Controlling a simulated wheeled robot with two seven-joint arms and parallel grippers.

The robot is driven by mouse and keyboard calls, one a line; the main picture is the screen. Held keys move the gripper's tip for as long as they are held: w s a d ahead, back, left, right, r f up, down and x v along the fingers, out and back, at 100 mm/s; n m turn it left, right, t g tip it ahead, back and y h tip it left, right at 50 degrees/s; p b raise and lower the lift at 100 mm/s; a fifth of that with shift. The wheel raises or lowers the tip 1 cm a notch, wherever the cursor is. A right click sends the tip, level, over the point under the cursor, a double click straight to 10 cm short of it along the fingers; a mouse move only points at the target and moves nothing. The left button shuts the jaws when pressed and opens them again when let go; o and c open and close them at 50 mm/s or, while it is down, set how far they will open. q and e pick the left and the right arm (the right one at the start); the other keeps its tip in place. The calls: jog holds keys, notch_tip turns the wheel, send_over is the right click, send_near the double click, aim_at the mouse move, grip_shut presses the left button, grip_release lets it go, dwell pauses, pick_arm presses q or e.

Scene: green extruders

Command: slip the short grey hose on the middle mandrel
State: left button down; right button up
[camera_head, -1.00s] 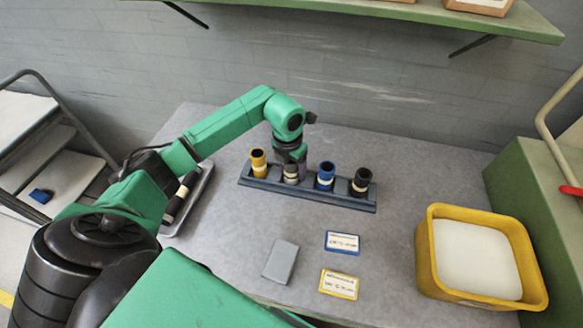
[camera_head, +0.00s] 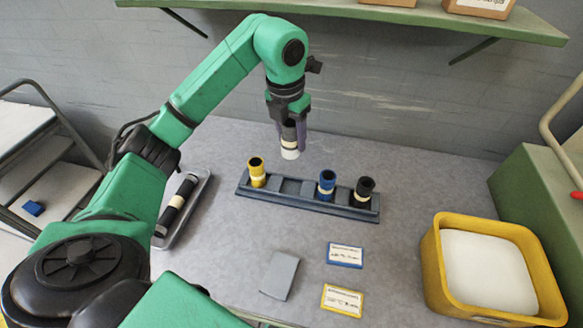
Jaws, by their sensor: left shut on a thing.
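My left gripper (camera_head: 289,118) points down above the back of the dark rack (camera_head: 308,206) and is shut on the short grey hose (camera_head: 289,134), which has a pale lower end. The hose hangs upright, clear of the rack. The rack holds a yellow hose (camera_head: 257,174) at its left end, and a blue hose (camera_head: 326,187) and a black hose (camera_head: 363,191) at its right. The slot between yellow and blue is empty. My right gripper is not in view.
A yellow bin (camera_head: 435,263) with white contents stands at the right beside a green cabinet (camera_head: 540,205). A blue-edged card (camera_head: 345,255), a yellow-edged card (camera_head: 342,300) and a grey block (camera_head: 280,275) lie in front. A green shelf (camera_head: 400,17) overhangs the back.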

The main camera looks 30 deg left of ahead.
pick_arm(q)
notch_tip(320, 180, up, 5)
jog(key=n, duration=0.4)
jog(key=shift+y, duration=0.3)
notch_tip(320, 180, down, 19)
jog(key=p, duration=0.3)
jog(key=shift+f, duration=0.15)
jog(key=shift+f, duration=0.15)
jog(key=c, duration=0.7)
grip_release()
jog(key=shift+f, duration=0.1)
jog(key=o, duration=0.4)
